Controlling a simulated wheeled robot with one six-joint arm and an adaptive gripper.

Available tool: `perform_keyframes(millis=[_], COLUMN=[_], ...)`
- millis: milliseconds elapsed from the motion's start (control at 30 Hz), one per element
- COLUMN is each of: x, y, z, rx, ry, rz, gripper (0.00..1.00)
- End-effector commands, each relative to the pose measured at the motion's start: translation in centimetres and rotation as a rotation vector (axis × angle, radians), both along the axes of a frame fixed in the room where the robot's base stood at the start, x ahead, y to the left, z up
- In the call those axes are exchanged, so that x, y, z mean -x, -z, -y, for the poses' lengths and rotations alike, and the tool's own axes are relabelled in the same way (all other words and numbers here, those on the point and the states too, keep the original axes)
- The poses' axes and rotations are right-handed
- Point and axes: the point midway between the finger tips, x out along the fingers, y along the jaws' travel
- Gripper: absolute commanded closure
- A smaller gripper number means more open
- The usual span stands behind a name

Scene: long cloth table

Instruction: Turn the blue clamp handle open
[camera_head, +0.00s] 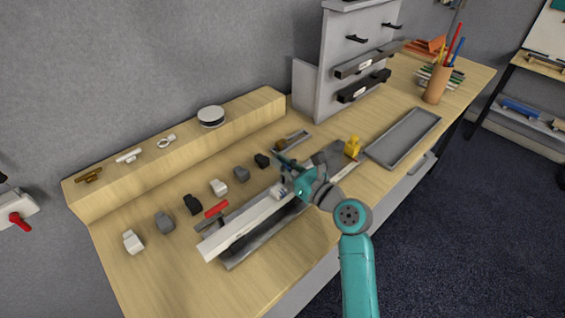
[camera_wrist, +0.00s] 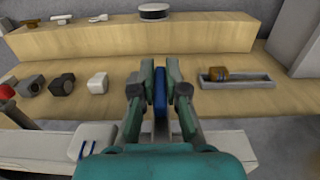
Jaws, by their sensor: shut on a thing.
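The blue clamp handle (camera_wrist: 160,88) stands upright between the two fingers of my gripper (camera_wrist: 161,98) in the wrist view. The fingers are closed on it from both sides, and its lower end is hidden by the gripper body. A red clamp handle (camera_head: 216,208) sits on the left part of the rail.
Several small blocks, among them a white one (camera_head: 218,187), line the table behind the rail. A raised wooden shelf (camera_head: 250,112) runs along the wall. A yellow object (camera_head: 352,147) and a grey tray (camera_head: 410,130) are to the right. The front left table is clear.

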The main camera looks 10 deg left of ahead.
Motion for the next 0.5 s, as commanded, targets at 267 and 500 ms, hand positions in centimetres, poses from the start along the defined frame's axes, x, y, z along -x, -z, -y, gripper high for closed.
perform_keyframes(millis=[267, 500], x=[-0.26, -0.09], y=[0.04, 0.10], z=[0.10, -0.01], rx=[0.001, 0.002], ry=[-0.190, -0.355], rz=[-0.003, -0.003], gripper=[1.00, 1.00])
